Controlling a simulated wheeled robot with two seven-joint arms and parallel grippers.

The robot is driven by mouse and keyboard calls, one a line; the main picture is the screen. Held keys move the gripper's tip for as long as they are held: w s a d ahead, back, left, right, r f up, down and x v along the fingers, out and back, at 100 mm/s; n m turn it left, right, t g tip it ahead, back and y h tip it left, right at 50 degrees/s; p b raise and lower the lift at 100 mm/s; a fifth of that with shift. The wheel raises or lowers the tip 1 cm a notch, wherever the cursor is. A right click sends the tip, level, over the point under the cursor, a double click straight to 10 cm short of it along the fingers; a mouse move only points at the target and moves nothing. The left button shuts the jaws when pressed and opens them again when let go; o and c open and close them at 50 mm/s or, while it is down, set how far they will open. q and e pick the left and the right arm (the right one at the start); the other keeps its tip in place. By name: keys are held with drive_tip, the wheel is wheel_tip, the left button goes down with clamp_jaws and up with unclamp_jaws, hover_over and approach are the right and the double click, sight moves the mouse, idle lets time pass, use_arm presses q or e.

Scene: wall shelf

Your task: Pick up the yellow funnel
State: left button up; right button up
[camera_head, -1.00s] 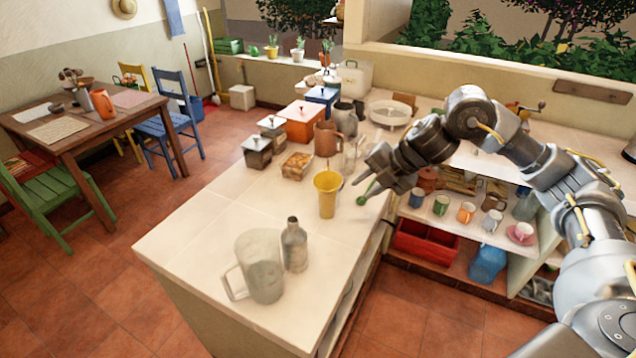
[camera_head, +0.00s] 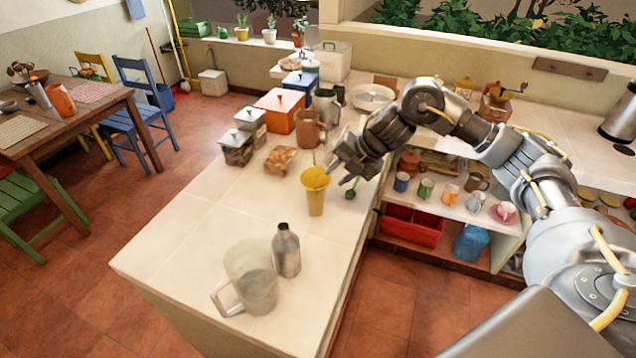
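The yellow funnel (camera_head: 315,195) stands upright on the pale tiled counter, its wide rim at the top and its body narrowing downward. My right gripper (camera_head: 343,173) is just to the right of the funnel's rim, with its fingers spread and pointing down-left. One finger overlaps or nearly meets the rim in the picture; I cannot tell whether they touch. Nothing shows between the fingers. My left gripper is not in view.
A grey bottle (camera_head: 287,252) and a clear pitcher (camera_head: 250,280) stand in front of the funnel. A small green object (camera_head: 350,194) lies beside it. A brown jug (camera_head: 310,130) and boxes stand behind. The counter's left part (camera_head: 180,235) is clear.

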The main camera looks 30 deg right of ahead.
sight(316, 185)
drive_tip(key=p+x, duration=0.1)
drive_tip(key=x, duration=0.1)
drive_tip(key=p+x, duration=0.1)
drive_tip(key=x, duration=0.2)
drive_tip(key=shift+w+d+r+p, duration=0.1)
drive_tip(key=shift+w+p, duration=0.1)
drive_tip(key=shift+p, duration=0.1)
drive_tip(key=shift+s+d, duration=0.15)
drive_tip(key=shift+s, duration=0.1)
drive_tip(key=shift+c, duration=0.2)
drive_tip(key=shift+w, duration=0.2)
clamp_jaws()
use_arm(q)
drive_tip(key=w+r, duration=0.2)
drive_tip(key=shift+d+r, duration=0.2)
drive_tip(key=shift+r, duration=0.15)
use_arm(e)
drive_tip(key=shift+s, duration=0.1)
